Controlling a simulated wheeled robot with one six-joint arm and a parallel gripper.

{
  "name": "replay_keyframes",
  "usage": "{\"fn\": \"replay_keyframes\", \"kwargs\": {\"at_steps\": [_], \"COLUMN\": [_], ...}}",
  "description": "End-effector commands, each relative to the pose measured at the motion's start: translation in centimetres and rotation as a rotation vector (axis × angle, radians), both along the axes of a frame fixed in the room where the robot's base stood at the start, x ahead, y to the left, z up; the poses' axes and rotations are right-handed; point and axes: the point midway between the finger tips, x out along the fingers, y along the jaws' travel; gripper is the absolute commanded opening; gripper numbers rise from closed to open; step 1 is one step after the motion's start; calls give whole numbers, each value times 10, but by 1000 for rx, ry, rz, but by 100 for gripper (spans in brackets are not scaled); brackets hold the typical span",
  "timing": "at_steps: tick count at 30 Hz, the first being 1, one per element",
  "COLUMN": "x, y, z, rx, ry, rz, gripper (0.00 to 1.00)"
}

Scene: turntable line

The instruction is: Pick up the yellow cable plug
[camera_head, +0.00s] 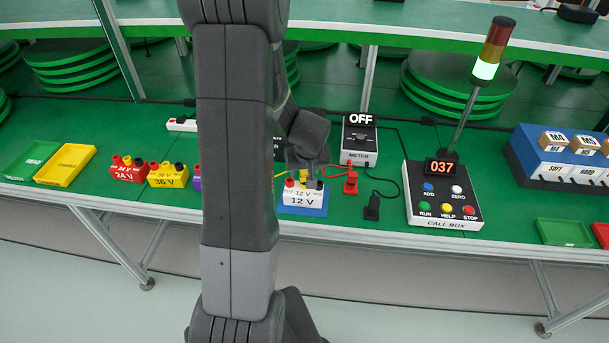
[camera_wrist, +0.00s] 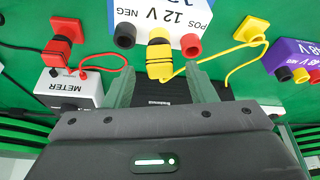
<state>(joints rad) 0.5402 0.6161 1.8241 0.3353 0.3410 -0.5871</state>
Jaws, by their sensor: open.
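The yellow cable plug (camera_wrist: 159,68) is in the wrist view, at the middle of the 12 V block (camera_wrist: 146,14), between a black post (camera_wrist: 124,35) and a red post (camera_wrist: 192,45). It overlaps the block's middle yellow post, and I cannot tell if it is seated in it. My gripper (camera_wrist: 160,85) is open, with a finger on each side of the plug and gaps between. In the head view, my gripper (camera_head: 307,178) is over the 12 V block (camera_head: 303,198); my arm hides much around it. A yellow cable (camera_wrist: 238,67) runs right of the block.
A yellow pad (camera_wrist: 251,29) lies beside the block. The meter (camera_head: 358,140) reads OFF. A red plug (camera_head: 350,183) and black plug (camera_head: 372,207) stand to the right, near the call box (camera_head: 443,195) showing 037. The 36 V block (camera_head: 167,176) and trays (camera_head: 65,164) are left.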

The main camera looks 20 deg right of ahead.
Motion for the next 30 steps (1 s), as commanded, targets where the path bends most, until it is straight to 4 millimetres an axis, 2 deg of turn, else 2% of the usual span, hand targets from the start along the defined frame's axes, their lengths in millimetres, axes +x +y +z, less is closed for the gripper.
{"fn": "replay_keyframes", "kwargs": {"at_steps": [6,15,16,22,26,30], "x": [8,9,9,9,9,9], "y": [-2,-2,-2,-2,-2,-2], "z": [-19,-22,-22,-22,-22,-21], "rx": [0,-1,-1,-1,-1,-1], "ry": [1,1,1,1,0,0], "rz": [0,1,1,1,1,1], "gripper": [51,51,49,10,4,4]}}
